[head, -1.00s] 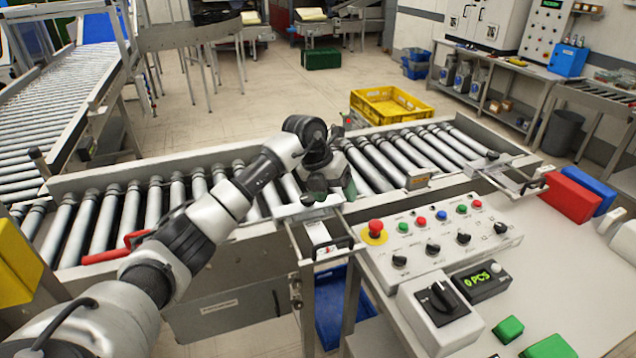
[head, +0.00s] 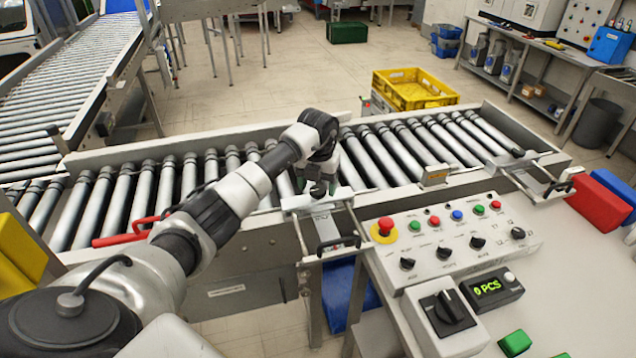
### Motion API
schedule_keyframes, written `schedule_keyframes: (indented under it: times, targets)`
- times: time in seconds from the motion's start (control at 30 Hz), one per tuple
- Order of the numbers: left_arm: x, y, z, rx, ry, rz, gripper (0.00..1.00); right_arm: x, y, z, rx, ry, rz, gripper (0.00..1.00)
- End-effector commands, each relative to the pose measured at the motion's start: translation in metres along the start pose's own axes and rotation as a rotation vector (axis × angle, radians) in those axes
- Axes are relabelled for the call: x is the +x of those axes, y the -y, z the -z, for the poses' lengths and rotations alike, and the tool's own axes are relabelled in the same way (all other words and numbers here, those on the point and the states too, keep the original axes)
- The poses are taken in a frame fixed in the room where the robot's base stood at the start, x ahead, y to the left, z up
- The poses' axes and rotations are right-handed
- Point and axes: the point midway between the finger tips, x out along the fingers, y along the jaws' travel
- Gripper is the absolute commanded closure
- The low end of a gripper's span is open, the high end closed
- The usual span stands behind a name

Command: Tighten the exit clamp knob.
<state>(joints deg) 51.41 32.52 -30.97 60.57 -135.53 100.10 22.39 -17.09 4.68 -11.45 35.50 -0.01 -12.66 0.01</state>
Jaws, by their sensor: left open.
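My left gripper (head: 318,182) points down at the near edge of the roller conveyor (head: 375,155). It is directly over a metal clamp bracket (head: 316,202) fixed to the conveyor's near rail. A small dark knob on this bracket is largely hidden by the gripper, and I cannot tell whether the fingers touch it. The fingers are small and dark here. A second similar clamp (head: 535,176) with a small black knob (head: 517,153) sits at the conveyor's right end. No label shows which clamp is the exit one. My right gripper is not in view.
A control panel (head: 450,240) with a red emergency button (head: 385,228) stands right of the gripper. A yellow crate (head: 415,88) is behind the conveyor. Red and blue bins (head: 598,202) are at right.

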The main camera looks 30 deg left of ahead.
Motion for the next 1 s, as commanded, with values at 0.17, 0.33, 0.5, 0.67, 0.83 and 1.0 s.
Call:
schedule_keyframes:
  times: [0.17, 0.33, 0.5, 0.67, 0.83, 1.0]
  targets:
    - [0.008, 0.0, 0.0, 0.0, 0.001, 0.0, 0.31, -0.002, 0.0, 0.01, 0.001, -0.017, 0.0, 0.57]
    - [0.008, 0.0, 0.0, 0.001, 0.001, 0.0, 0.31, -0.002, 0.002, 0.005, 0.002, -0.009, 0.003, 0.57]
    - [0.008, 0.0, 0.0, 0.001, 0.001, 0.0, 0.49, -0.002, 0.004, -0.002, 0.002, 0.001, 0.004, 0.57]
    - [0.008, 0.0, 0.0, 0.001, 0.001, 0.0, 0.74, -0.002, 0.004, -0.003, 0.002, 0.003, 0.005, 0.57]
    - [0.008, 0.0, 0.0, 0.004, 0.001, 0.0, 0.8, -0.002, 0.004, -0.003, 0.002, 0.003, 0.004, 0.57]
    - [0.009, -0.001, 0.0, 0.036, 0.001, -0.002, 0.8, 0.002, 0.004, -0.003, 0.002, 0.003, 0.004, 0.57]
